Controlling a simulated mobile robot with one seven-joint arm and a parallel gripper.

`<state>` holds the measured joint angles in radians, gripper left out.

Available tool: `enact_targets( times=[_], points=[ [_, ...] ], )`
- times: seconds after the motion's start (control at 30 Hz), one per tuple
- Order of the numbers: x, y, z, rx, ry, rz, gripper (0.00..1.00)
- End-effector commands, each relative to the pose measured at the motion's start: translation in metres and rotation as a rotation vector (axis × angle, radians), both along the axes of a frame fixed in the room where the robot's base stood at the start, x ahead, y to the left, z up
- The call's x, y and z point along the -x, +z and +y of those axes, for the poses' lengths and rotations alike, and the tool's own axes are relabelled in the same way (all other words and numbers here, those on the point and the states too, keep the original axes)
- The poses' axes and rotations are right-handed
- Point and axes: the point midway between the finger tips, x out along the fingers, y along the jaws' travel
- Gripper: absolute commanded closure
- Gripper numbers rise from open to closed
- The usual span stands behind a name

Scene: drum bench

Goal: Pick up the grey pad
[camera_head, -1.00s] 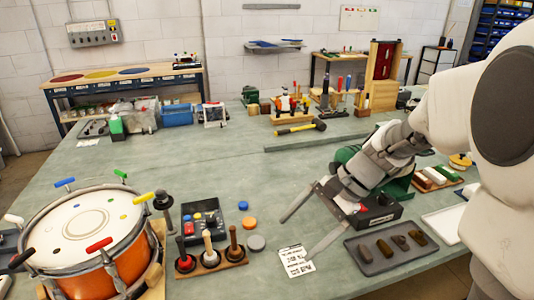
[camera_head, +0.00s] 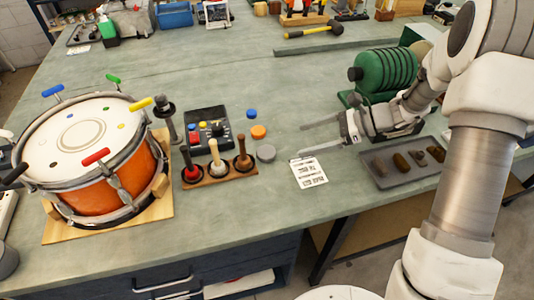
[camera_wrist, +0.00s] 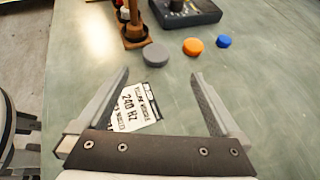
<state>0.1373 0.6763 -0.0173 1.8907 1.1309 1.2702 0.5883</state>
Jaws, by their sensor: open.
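The grey pad (camera_head: 266,153) is a small round disc lying flat on the green bench. It also shows in the wrist view (camera_wrist: 155,54), just beyond the fingertips and roughly between their lines. My gripper (camera_head: 303,138) is open and empty, to the right of the pad, with its fingers pointing left towards it. In the wrist view the two fingers (camera_wrist: 160,73) are wide apart. An orange pad (camera_head: 258,132) and a blue pad (camera_head: 251,114) lie behind the grey one, apart from it.
A wooden rack with mallets (camera_head: 218,174) stands just left of the grey pad, with a dark control box (camera_head: 206,130) behind. A printed card (camera_head: 309,172) lies below my gripper. A tray (camera_head: 405,162) is at right, a drum (camera_head: 90,150) at left.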

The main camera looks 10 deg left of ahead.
Motion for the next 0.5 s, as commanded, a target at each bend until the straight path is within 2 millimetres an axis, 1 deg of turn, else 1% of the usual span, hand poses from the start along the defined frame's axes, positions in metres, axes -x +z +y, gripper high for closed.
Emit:
enact_targets(
  times=[0.03,0.2,0.5],
  points=[
    [0.002,-0.008,0.011,-0.001,0.004,0.003,0.00],
    [0.004,-0.022,0.038,0.000,0.004,0.002,0.00],
    [0.007,-0.032,0.059,0.000,0.003,0.001,0.00]
  ],
)
